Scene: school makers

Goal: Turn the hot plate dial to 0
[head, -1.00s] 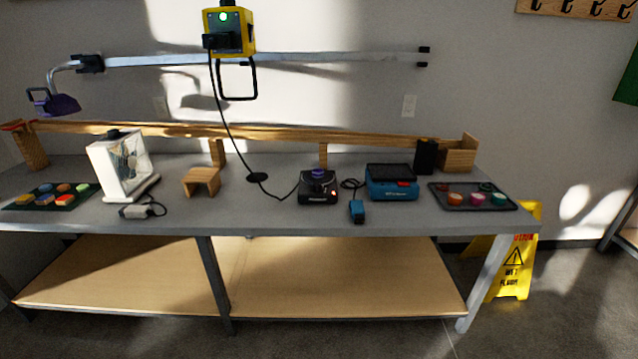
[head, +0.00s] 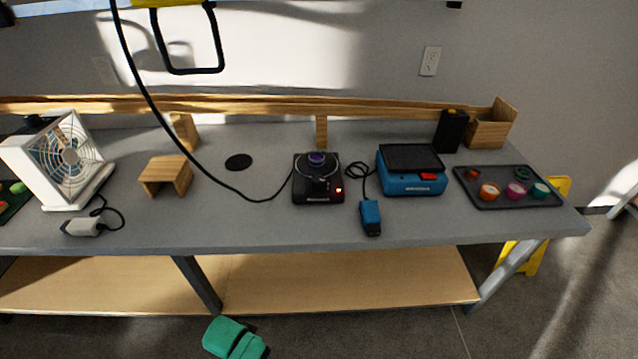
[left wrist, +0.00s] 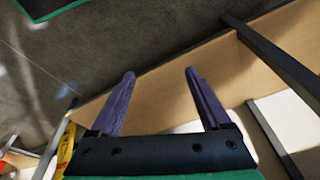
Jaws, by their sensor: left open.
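The hot plate (head: 306,192) is a small black unit in the middle of the grey workbench (head: 262,222). A purple round piece (head: 317,158) sits on top of it, and a red light glows at its front right. The dial is too small to make out for certain. In the left wrist view my left gripper (left wrist: 160,75) is open and empty, its purple fingers apart, with the floor and the bench's lower shelf (left wrist: 190,70) beyond. A green part of my arm (head: 235,338) shows low in the head view, well below the bench top. My right gripper is out of view.
A blue device (head: 410,180) with its blue adapter (head: 370,217) stands right of the hot plate. A dark tray (head: 508,199) with coloured pots is farther right. A wooden stand (head: 166,176) and white fan (head: 62,160) are left. A black cable (head: 215,179) reaches the hot plate.

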